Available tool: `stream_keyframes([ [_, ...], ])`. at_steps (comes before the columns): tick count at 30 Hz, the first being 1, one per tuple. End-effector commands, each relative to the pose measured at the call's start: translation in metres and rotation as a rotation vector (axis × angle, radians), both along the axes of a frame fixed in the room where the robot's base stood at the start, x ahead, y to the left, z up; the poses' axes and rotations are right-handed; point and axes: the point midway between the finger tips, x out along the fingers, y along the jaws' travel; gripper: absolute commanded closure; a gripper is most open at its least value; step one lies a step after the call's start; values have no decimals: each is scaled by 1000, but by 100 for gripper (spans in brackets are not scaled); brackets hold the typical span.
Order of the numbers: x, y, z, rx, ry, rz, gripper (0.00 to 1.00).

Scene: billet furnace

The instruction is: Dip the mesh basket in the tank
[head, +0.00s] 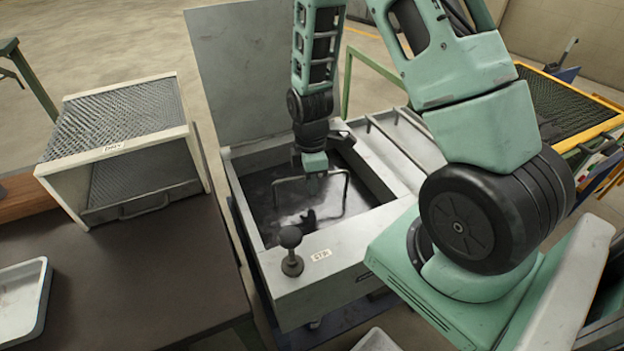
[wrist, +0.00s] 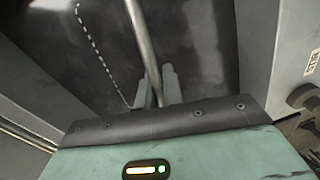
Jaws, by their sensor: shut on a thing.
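The tank (head: 330,272) is a grey metal box with its lid (head: 240,70) raised at the back and dark, shiny liquid inside. My gripper (head: 314,182) reaches down into the tank opening and is shut on the top bar of the mesh basket's wire handle (head: 346,195). In the wrist view the handle bar (wrist: 143,40) runs between the fingers of my gripper (wrist: 155,88). The basket's body is hidden in the dark liquid. A dashed light line at the left of the wrist view may be its rim; I cannot tell.
A mesh-topped box labelled DRY (head: 120,130) stands on the dark bench (head: 150,280) at the left. A pale tray (head: 22,300) lies at the bench's front. A black knob (head: 291,250) sticks up from the tank's front rim. A yellow-edged mesh rack (head: 565,105) is at the right.

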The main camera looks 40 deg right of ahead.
Motion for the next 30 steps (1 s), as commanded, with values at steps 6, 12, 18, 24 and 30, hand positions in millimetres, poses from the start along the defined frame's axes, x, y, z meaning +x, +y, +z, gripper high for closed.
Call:
stream_keyframes([
  [6, 0, 0, -21, 0, 1, 0, 100],
  [12, 0, 0, -34, 0, -1, 0, 100],
  [18, 1, 0, -41, 0, -1, 0, 100],
  [24, 1, 0, -43, 0, -1, 0, 100],
  [30, 1, 0, -43, 0, -1, 0, 100],
])
